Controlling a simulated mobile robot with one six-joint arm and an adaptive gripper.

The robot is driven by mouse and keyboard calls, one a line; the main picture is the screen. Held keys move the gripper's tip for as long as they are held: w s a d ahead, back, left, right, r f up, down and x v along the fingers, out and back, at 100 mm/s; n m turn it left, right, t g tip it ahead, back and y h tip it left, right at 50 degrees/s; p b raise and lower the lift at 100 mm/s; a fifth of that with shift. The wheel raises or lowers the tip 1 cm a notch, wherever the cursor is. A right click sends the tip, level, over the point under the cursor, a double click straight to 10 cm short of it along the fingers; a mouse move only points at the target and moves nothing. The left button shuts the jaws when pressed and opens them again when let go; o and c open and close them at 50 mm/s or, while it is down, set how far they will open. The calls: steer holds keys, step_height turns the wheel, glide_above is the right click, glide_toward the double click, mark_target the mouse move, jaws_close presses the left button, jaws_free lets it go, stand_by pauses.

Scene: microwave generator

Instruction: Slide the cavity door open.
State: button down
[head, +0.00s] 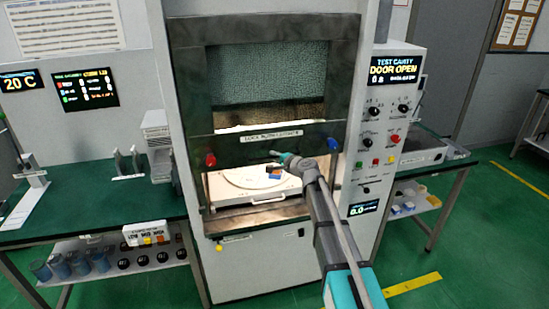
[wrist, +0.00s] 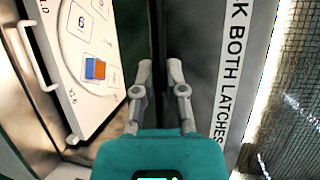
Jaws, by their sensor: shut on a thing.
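The cavity door (head: 265,75) is a dark frame with a mesh window, in the upper front of the tall cabinet. Its lower bar carries a label about both latches, and this bar also shows in the wrist view (wrist: 205,75). The door stands partly raised, with the lit cavity open below its lower bar. My gripper (head: 283,156) is at the lower bar, right of its middle. In the wrist view my gripper (wrist: 160,75) has its fingers closed on a dark bar at the door's edge, likely its handle, mostly hidden by the fingers.
A white tray (head: 225,188) with a blue and orange block (head: 275,171) lies in the cavity below. A red latch (head: 210,160) and a blue latch (head: 332,144) flank the opening. The control panel (head: 392,125) at right reads DOOR OPEN. Green benches stand on both sides.

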steer(key=p, duration=1.8)
glide_toward(264, 107)
steer(key=x, duration=0.4)
steer(key=shift+w+r, duration=0.1)
steer(key=shift+r, duration=0.05)
steer(key=c, duration=0.7)
jaws_free()
steer(key=shift+f, duration=0.2)
step_height(264, 107, down, 29)
steer(key=b, duration=3)
steer(key=p+v, duration=0.3)
steer(key=v, duration=1.1)
steer(key=shift+f, duration=0.1)
